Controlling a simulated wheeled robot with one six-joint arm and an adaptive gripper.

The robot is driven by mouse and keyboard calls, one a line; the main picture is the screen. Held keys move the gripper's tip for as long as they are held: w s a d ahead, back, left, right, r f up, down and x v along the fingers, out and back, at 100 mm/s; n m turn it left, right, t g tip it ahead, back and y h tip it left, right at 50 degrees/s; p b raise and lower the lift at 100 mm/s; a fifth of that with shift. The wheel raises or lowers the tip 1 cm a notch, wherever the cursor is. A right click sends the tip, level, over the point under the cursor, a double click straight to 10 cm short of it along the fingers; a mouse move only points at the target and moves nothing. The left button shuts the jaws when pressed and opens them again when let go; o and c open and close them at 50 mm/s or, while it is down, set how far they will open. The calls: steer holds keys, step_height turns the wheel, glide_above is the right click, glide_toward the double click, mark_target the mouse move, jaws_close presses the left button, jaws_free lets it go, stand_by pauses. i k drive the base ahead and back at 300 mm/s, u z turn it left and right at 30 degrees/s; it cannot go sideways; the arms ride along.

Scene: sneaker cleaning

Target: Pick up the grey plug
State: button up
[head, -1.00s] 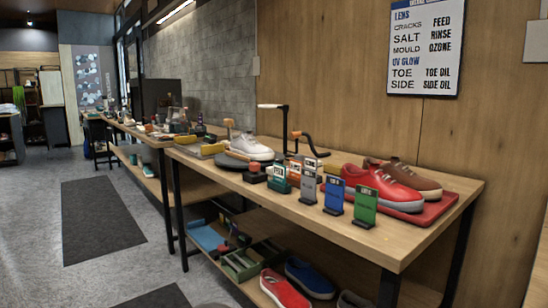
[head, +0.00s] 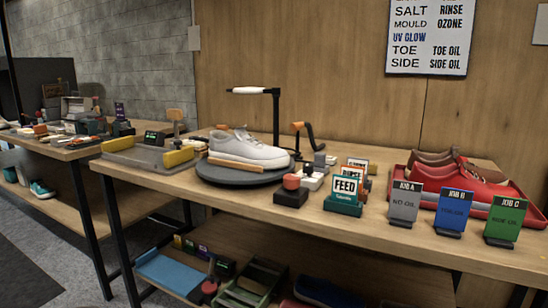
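A small grey piece (head: 319,160), which may be the grey plug, stands upright on the workbench (head: 400,236) behind a small white block (head: 311,181). It is right of the round dark turntable (head: 243,175) and left of the FEED sign (head: 345,189). It is too small to tell its exact shape or whether it sits in a socket. A white sneaker (head: 247,149) rests on the turntable. My gripper is not in view.
A red button on a dark box (head: 290,196) stands in front of the white block. Job cards, grey (head: 404,203), blue (head: 454,212) and green (head: 503,219), line the right front. Red shoes (head: 470,183) sit on a red tray behind. A lamp arm (head: 276,125) rises behind the turntable.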

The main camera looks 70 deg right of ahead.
mark_target(320, 159)
steer(key=i, duration=0.85)
steer(key=z, duration=2.25)
